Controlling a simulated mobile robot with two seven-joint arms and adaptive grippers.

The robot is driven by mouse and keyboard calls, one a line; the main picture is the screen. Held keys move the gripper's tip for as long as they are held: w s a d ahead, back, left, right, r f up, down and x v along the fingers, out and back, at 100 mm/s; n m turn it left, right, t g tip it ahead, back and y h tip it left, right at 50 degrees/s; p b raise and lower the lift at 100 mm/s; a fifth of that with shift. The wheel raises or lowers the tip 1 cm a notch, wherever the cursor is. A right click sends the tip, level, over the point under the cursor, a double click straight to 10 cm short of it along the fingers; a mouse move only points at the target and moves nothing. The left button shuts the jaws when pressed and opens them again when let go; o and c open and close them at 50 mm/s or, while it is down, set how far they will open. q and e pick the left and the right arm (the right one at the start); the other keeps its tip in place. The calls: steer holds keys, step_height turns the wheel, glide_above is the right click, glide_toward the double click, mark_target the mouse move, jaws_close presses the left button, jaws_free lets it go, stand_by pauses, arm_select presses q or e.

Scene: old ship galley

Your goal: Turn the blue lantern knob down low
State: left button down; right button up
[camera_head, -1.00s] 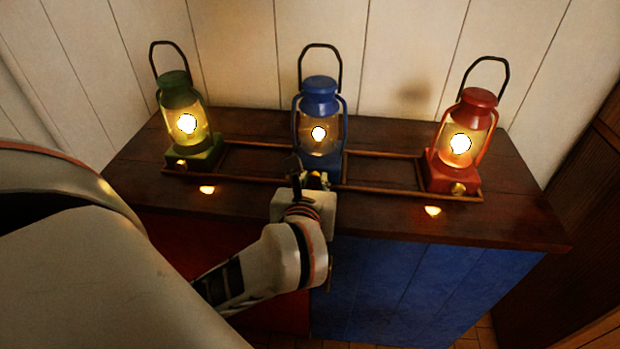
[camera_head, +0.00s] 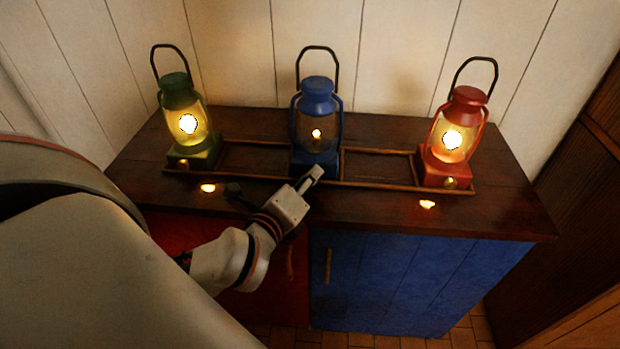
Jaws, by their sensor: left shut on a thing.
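The blue lantern (camera_head: 318,97) stands upright in the middle of the counter, between the green and red ones. Its flame is lit but small and dimmer than the other two. Its knob, low on the front of the base, is hidden by my left gripper (camera_head: 314,174). That gripper reaches in from the lower left, tilted, with its fingertips at the front of the blue base, shut on the knob. My right gripper is not in view.
The green lantern (camera_head: 177,95) stands at left and the red lantern (camera_head: 469,100) at right, both burning brightly. A low wooden rail (camera_head: 385,184) runs around the lantern bases. The dark counter (camera_head: 500,215) is clear at its right end. White plank walls rise behind.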

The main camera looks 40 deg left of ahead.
arm_select(q)
steer(key=shift+a+f+n+t+b, duration=0.15)
steer(key=shift+n+t+b, duration=0.35)
steer(key=shift+n, duration=0.6)
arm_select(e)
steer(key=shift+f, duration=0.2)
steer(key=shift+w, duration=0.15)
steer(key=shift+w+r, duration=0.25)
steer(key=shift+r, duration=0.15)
arm_select(q)
steer(key=c, duration=2.1)
jaws_free()
steer(key=shift+c, duration=0.2)
steer(key=shift+s, duration=0.1)
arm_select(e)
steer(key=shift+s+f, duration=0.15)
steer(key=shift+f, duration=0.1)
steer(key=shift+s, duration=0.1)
